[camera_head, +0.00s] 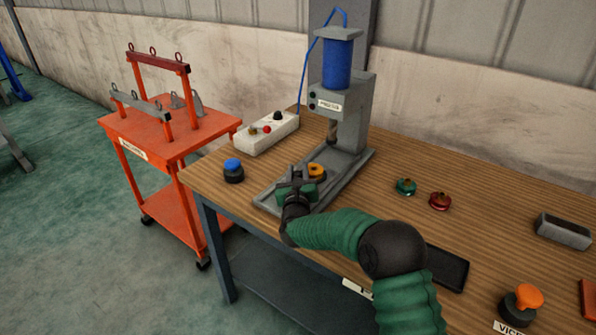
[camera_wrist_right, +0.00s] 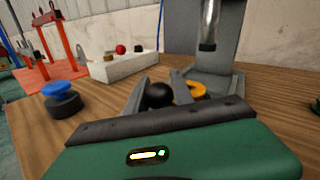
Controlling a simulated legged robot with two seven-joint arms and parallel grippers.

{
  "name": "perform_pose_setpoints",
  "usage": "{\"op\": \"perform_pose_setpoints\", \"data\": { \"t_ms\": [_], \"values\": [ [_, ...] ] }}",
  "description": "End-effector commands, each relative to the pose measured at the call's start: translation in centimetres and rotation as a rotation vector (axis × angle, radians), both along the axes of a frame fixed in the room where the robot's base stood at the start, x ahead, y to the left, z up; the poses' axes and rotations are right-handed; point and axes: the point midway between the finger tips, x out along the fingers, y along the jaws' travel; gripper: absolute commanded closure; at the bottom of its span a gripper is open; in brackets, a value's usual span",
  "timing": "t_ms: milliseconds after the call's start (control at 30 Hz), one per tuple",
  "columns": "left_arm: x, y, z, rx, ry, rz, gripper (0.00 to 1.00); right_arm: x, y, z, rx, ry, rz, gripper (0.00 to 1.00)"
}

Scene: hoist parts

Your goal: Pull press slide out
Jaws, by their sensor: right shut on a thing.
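The press (camera_head: 354,115) is a grey column with a blue cylinder on top, standing on the wooden bench. Its long grey base (camera_head: 345,180) reaches toward the bench's front edge. An orange-yellow ring (camera_head: 317,170) sits at the slide, just beyond my gripper; it also shows in the right wrist view (camera_wrist_right: 187,93). My right gripper (camera_head: 298,177) is low over the front of the base. In the right wrist view its grey fingers are around a round black knob (camera_wrist_right: 158,95), and it is shut on it. The slide plate is mostly hidden. My left gripper is not in view.
A white control box (camera_head: 267,133) and a blue-topped black knob (camera_head: 233,171) are left of the press. An orange cart (camera_head: 155,135) stands left.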

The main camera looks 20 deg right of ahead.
Motion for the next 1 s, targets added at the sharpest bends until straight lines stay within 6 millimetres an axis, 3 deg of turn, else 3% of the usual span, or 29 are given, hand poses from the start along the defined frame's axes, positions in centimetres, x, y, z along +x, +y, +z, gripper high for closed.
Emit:
{"op": "perform_pose_setpoints", "data": {
  "t_ms": [667, 1000],
  "values": [
    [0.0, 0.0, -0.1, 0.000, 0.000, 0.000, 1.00, -0.1, 0.2, -0.2, 0.001, 0.002, 0.003, 1.00],
    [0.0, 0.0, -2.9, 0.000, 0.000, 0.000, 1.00, -3.9, 5.2, -0.4, 0.002, 0.000, 0.004, 1.00]
  ]
}}
